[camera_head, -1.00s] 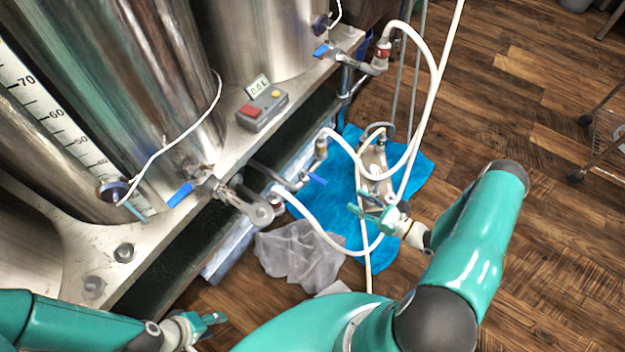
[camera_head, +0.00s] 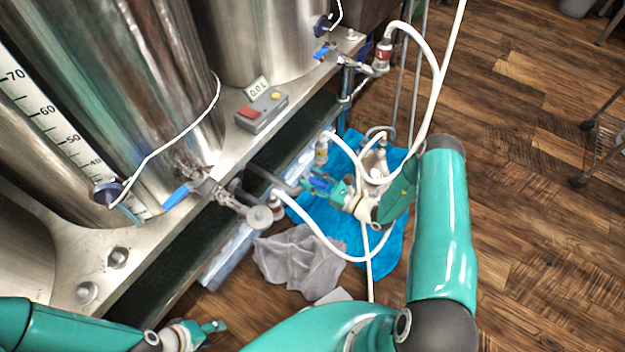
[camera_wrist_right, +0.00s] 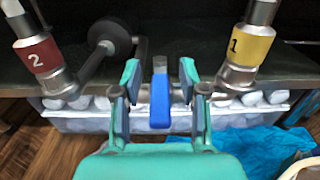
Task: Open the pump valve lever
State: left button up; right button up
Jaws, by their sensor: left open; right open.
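The blue pump valve lever (camera_wrist_right: 160,98) stands in the middle of the right wrist view, between a fitting with a red "2" label (camera_wrist_right: 38,53) and one with a yellow "1" label (camera_wrist_right: 250,42). My right gripper (camera_wrist_right: 160,78) is open, with one finger on each side of the lever and visible gaps between. In the head view my right gripper (camera_head: 318,184) is at the pump valve and partly covers the lever. My left gripper (camera_head: 218,327) is open and empty at the bottom left, away from the valve.
White hoses (camera_head: 325,252) loop around my right gripper. A blue cloth (camera_head: 310,213) and a grey cloth (camera_head: 300,262) lie below. Steel tanks (camera_head: 130,70) and a control box (camera_head: 262,110) stand on the steel frame. Another blue lever (camera_head: 178,195) is on the near tank. Open wooden floor is at right.

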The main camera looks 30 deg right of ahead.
jog(key=shift+w, duration=0.1)
grip_shut()
dwell(0.5)
